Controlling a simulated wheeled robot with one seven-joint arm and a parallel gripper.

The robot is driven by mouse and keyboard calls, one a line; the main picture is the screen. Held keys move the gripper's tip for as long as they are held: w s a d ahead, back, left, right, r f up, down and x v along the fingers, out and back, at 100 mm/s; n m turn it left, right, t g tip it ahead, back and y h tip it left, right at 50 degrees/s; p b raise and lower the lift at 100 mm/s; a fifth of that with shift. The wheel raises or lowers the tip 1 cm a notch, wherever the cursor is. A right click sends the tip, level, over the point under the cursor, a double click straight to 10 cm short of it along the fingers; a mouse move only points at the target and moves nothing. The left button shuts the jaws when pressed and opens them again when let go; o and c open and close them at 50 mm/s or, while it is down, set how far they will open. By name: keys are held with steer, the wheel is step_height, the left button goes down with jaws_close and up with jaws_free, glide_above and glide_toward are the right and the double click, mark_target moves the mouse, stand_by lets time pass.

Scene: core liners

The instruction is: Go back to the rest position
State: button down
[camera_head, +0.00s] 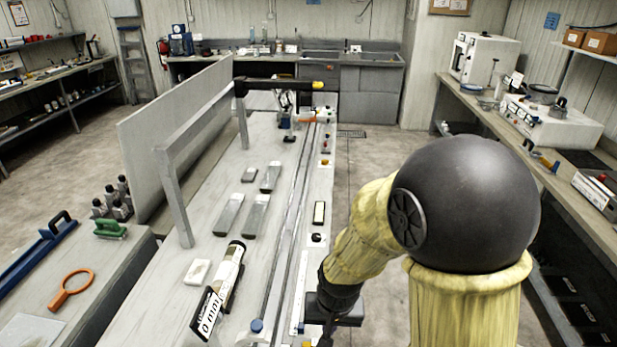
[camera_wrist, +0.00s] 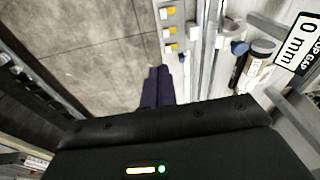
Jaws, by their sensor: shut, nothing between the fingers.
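My gripper (camera_wrist: 158,72) shows in the wrist view as two dark fingers side by side, shut and empty. In the head view my arm bends down beside the right edge of the long workbench (camera_head: 170,290). The dark wrist (camera_head: 338,300) is low at the bottom of that view, and the fingertips are hard to make out there. A core tube with a white and black wrap (camera_head: 228,268) lies on the bench to the left of the wrist. Its dark end shows in the wrist view (camera_wrist: 258,50), to the right of the fingers. The fingers touch nothing that I can see.
A "0 mm" sign (camera_head: 207,313) stands by the tube. Several flat grey pieces (camera_head: 257,215) lie left of the rail. A side counter (camera_head: 560,185) stands right; floor between is clear.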

steer(key=s+d+r, duration=0.1)
steer(key=d+r, duration=0.1)
steer(key=d, duration=0.3)
steer(key=s+d+r+t, duration=0.1)
steer(key=s+d+r, duration=0.1)
steer(key=d, duration=0.4)
steer(key=shift+s+r+h, duration=0.3)
steer(key=shift+r, duration=0.35)
